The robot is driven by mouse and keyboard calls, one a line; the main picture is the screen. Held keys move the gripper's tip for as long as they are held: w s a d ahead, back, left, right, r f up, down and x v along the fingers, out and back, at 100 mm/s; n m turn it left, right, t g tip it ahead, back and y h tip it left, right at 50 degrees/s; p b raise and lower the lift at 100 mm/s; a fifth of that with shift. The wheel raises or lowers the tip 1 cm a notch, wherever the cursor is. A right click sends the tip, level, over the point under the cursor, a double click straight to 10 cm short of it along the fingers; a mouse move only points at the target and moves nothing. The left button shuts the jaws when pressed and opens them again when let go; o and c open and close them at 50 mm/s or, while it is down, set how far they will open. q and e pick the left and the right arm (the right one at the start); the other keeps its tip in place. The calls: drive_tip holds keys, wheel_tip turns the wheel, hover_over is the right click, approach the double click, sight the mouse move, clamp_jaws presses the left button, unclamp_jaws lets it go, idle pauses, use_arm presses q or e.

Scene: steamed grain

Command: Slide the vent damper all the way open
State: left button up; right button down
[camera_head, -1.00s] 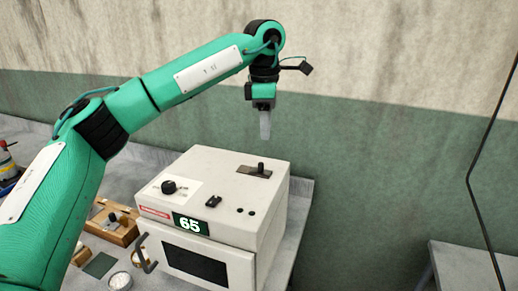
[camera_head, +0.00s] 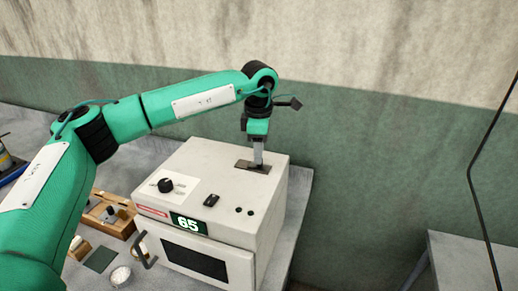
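The white steamer box (camera_head: 220,195) stands on the grey bench. On its top at the back right is the vent damper, a dark slotted plate (camera_head: 246,166) that had a black knob showing a second ago. My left gripper (camera_head: 258,162) points straight down with its fingers at the right part of this plate. The knob is now hidden behind or between the fingers. I cannot tell whether the fingers are shut on it. My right gripper is not in view.
The box also carries a black dial (camera_head: 166,185), a black switch (camera_head: 211,200) and a lit display reading 65 (camera_head: 189,224). Its front door has a grey handle (camera_head: 145,250). A wooden tray (camera_head: 108,215) and a small white dish (camera_head: 121,275) are at the left.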

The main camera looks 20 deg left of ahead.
use_arm(q)
drive_tip(key=shift+s+f, duration=0.1)
drive_tip(key=shift+f, duration=0.8)
drive_tip(key=shift+c, duration=0.5)
drive_tip(key=c, duration=0.7)
clamp_jaws()
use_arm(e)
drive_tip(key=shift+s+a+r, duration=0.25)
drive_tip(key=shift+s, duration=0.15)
